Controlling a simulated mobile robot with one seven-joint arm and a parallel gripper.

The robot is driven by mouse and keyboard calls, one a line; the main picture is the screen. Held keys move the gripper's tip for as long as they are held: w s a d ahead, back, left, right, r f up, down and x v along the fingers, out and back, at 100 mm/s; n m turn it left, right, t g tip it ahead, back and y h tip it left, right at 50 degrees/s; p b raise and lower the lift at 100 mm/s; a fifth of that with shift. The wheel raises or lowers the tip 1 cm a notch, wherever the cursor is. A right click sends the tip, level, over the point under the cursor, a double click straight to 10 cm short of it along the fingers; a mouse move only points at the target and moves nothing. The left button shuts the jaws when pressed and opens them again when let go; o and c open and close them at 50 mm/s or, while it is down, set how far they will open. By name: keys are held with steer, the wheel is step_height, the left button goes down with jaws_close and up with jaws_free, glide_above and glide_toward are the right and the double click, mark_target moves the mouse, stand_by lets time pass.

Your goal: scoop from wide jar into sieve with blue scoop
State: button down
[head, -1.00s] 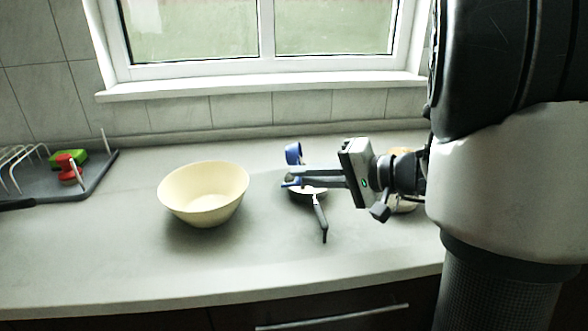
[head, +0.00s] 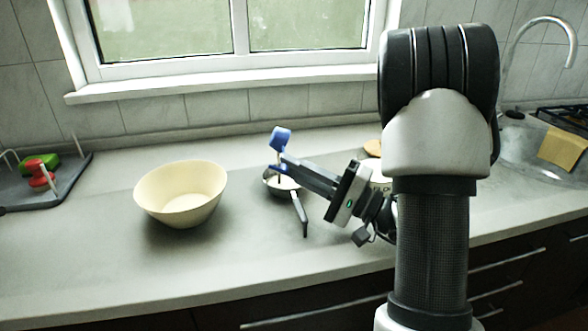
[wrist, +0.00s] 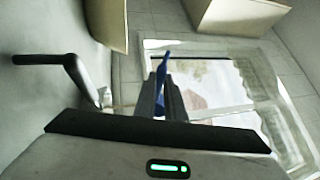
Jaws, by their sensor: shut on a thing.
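My gripper (head: 274,168) is shut on the handle of the blue scoop (head: 281,138), whose cup stands above the fingers. In the wrist view, part of the blue scoop (wrist: 161,75) shows between the fingertips (wrist: 162,95). The sieve, a shallow round pan with a dark handle (head: 301,213), rests on the counter just below the fingers, which partly hide it. A white lettered jar (head: 381,181) stands behind my wrist and is mostly hidden; I cannot tell whether it is the wide jar. The scoop's contents cannot be seen.
A large cream bowl (head: 182,207) stands left of the sieve. A grey dish rack (head: 66,185) with red and green items is at far left. A round wooden piece (head: 373,148) lies behind the white jar. A sink and tap (head: 543,20) are at right. The front counter is clear.

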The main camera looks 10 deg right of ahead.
steer(key=shift+r+n+g+h+p, duration=0.3)
steer(key=shift+r+h+p, duration=0.15)
steer(key=shift+p, duration=0.25)
steer(key=n+g+h+p, duration=0.1)
steer(key=p, duration=0.1)
steer(key=g+h+p, duration=0.1)
steer(key=h+p, duration=0.1)
steer(key=shift+r+n, duration=0.2)
steer(key=shift+n, duration=0.2)
